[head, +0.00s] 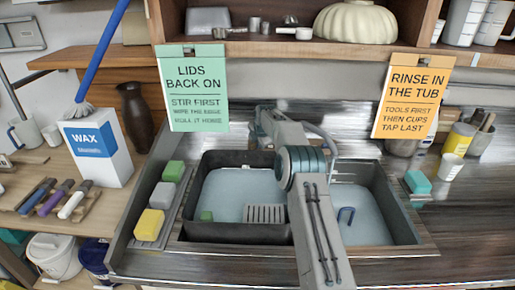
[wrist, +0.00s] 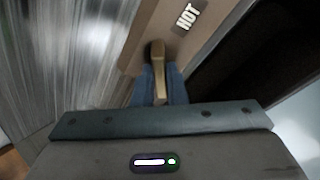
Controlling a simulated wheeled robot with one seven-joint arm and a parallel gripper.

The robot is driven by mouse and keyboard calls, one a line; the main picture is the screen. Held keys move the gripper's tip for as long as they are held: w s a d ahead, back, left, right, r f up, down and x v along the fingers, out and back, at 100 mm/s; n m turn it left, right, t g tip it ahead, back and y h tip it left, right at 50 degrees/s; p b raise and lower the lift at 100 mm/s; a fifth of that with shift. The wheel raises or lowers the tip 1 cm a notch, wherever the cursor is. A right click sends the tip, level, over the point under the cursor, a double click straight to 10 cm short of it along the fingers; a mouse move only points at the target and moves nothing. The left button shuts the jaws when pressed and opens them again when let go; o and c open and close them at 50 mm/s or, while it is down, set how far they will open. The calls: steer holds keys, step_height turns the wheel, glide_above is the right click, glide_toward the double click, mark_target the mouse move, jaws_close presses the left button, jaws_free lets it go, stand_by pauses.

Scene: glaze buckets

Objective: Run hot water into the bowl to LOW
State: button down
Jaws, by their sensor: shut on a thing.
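In the wrist view, my gripper (wrist: 160,75) is shut on a short brass-coloured lever handle (wrist: 157,72), with a blue finger on each side. A dark label reading HOT (wrist: 187,15) is on the tan strip beyond the handle. In the head view, my arm crosses the middle of the sink and hides the handle, the fingers and most of the tap. The left sink bowl (head: 190,233), dark-walled, holds pale bluish water with a small green block and a grey grate. The right bowl (head: 408,232) also holds pale water and a blue hook. No LOW mark is readable.
Green, grey and yellow sponges (head: 162,195) line the sink's left edge. A WAX box (head: 100,150) stands left. Two hanging signs (head: 195,95) flank the tap area. The front right counter is clear.

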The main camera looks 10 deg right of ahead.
steer(key=shift+m+t+b, duration=0.3)
steer(key=shift+m+b, duration=0.9)
steer(key=shift+m, duration=0.4)
steer(key=c, duration=1.5)
jaws_free()
steer(key=shift+o, duration=0.2)
steer(key=b+v, duration=0.3)
steer(key=v, duration=1)
steer(key=shift+s+r, duration=0.25)
steer(key=shift+r, duration=0.1)
steer(key=shift+d, duration=0.15)
